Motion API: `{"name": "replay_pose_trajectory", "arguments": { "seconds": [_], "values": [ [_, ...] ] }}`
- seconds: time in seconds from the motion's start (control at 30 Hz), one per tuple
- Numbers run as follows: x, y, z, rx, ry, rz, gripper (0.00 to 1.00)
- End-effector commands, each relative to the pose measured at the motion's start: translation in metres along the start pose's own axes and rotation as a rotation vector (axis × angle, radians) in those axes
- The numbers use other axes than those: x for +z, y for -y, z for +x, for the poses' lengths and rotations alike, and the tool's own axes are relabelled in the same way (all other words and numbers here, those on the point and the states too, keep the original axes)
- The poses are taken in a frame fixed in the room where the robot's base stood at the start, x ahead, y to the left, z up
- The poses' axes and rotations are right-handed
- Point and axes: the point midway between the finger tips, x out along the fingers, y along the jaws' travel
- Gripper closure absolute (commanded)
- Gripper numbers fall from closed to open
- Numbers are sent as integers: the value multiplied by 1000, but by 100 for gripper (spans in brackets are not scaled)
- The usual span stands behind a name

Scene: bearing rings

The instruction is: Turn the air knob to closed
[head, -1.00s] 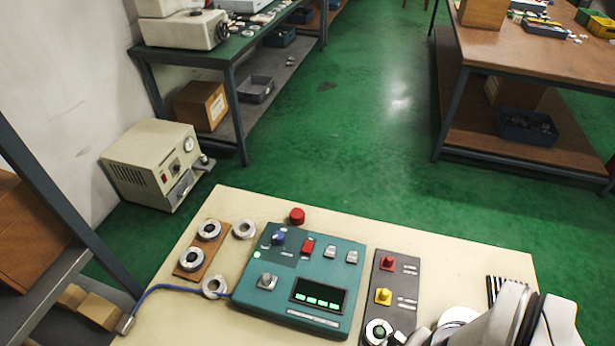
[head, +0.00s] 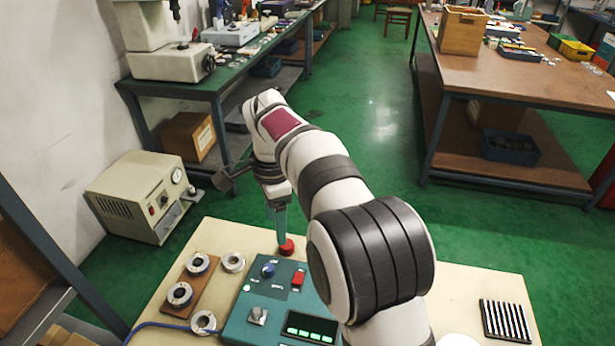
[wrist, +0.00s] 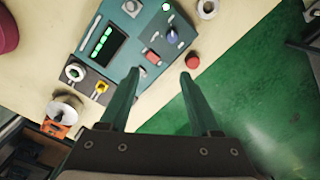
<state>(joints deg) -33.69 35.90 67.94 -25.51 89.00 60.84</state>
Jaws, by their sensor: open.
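The teal control box (head: 240,325) lies on the cream table, with a blue knob (head: 268,270), a grey knob (head: 257,316) and a red switch (head: 298,278). The blue knob also shows in the wrist view (wrist: 172,31). A dark panel beside the box carries a yellow knob (wrist: 101,87); my arm hides this panel in the head view. Labels are too small to read, so I cannot tell which knob is air. My gripper (wrist: 159,74) is open and empty, above the table near the box's far edge. In the head view its fingers (head: 280,222) overlap a red cap (head: 286,247).
The red cap stands apart from the box and also shows in the wrist view (wrist: 194,62). Metal rings (head: 180,294) sit on a brown board at the left. A striped block (head: 505,320) lies at the right. A beige machine (head: 140,195) stands on the green floor.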

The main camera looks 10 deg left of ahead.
Motion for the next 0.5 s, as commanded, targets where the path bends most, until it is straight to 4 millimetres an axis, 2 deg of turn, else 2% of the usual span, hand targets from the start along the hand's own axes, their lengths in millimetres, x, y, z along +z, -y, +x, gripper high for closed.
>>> {"name": "replay_pose_trajectory", "arguments": {
  "seconds": [0.03, 0.1, 0.27, 0.5],
  "values": [
    [12, 13, 10, -1, -5, 15, 36],
    [20, 23, 18, -5, -11, 39, 36],
    [22, 25, 43, -3, -13, 48, 36],
    [20, 25, 116, -3, -12, 48, 36]
  ]
}}
